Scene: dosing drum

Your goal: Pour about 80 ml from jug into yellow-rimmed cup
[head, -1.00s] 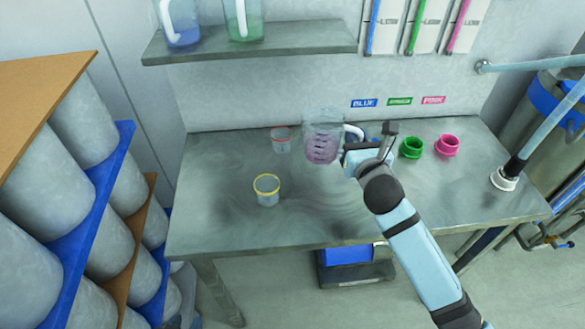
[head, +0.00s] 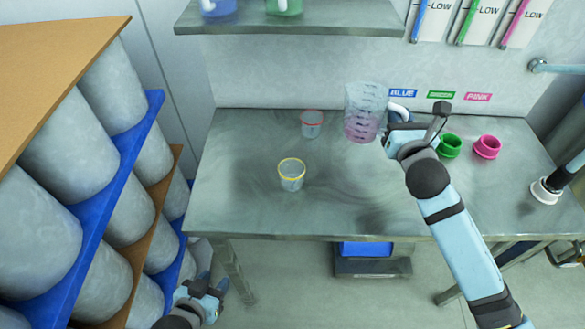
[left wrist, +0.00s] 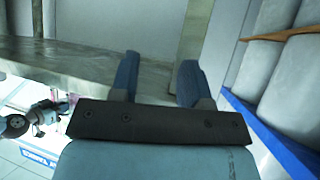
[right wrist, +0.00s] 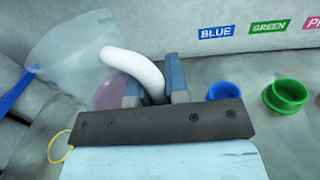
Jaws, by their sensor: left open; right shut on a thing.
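The clear jug (head: 364,108) with dark markings holds some pink liquid near its bottom. My right gripper (head: 398,132) is shut on its white handle (right wrist: 135,70), and the jug looks raised above the table and slightly tilted. The yellow-rimmed cup (head: 291,175) stands upright on the table, left of and nearer than the jug; part of its yellow rim (right wrist: 56,146) shows in the right wrist view. My left gripper (head: 208,290) is open and empty, low in front of the table's left end; its two fingers (left wrist: 160,80) show apart in the left wrist view.
A red-rimmed cup (head: 312,124) stands behind the yellow-rimmed cup. A green ring-shaped holder (head: 449,146) and a pink one (head: 487,147) sit right of my right gripper. A shelf (head: 290,18) hangs above the back. A rack of grey drums (head: 65,200) stands at left. The table front is clear.

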